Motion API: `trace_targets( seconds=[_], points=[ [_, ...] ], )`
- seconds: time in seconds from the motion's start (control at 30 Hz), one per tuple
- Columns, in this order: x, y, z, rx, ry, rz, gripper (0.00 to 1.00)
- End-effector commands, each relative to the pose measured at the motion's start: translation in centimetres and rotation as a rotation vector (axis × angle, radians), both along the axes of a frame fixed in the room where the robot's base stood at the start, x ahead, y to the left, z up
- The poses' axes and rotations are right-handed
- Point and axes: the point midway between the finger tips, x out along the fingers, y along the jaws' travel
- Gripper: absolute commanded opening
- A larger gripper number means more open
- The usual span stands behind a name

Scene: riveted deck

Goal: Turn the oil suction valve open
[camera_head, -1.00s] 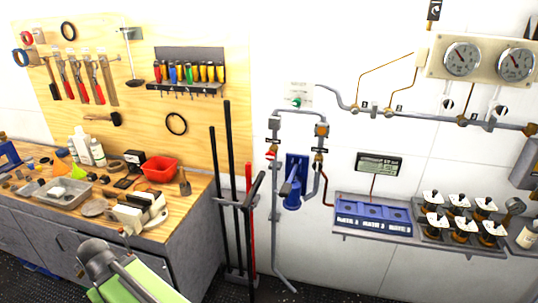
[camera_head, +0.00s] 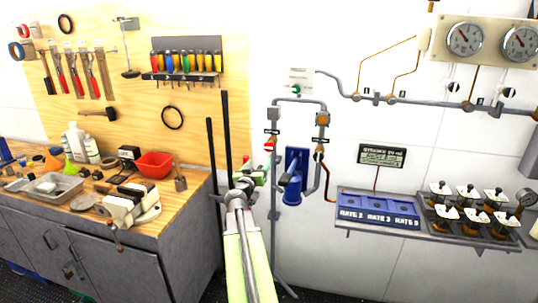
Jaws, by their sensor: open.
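A looped grey pipe (camera_head: 298,101) on the white wall carries two small valves with dark label plates too small to read. One valve with a red handle (camera_head: 268,147) is on the left leg; the other valve (camera_head: 319,156) is on the right leg. I cannot tell which is the oil suction valve or how far either is turned. A blue hand pump (camera_head: 293,180) stands between the legs.
A wooden workbench (camera_head: 190,196) with a vise (camera_head: 132,203) and a red bin (camera_head: 154,165) is at left. Dark upright bars (camera_head: 225,125) stand behind my arm. A blue tray (camera_head: 378,205) and a bottle rack (camera_head: 470,230) are on a shelf at right. Gauges (camera_head: 465,39) hang above.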

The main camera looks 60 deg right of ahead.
Motion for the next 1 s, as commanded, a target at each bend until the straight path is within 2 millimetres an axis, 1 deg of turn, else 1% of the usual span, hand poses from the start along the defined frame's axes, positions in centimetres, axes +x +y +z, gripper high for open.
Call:
trace_targets(
  seconds=[0.17, 0.27, 0.7, 0.8, 0.9, 1.0],
  points=[
    [0.1, -0.6, 0.2, -0.004, 0.0, 0.001, 0.65],
    [0.6, -2.1, 0.2, -0.003, 0.0, 0.0, 0.65],
    [3.9, -12.6, 0.2, -0.003, 0.0, -0.001, 0.65],
    [4.5, -14.4, 0.2, -0.003, 0.0, 0.0, 0.65],
    [4.9, -15.8, 0.2, -0.003, 0.0, -0.001, 0.65],
    [5.0, -16.5, 0.2, -0.003, 0.0, -0.001, 0.65]
  ],
)
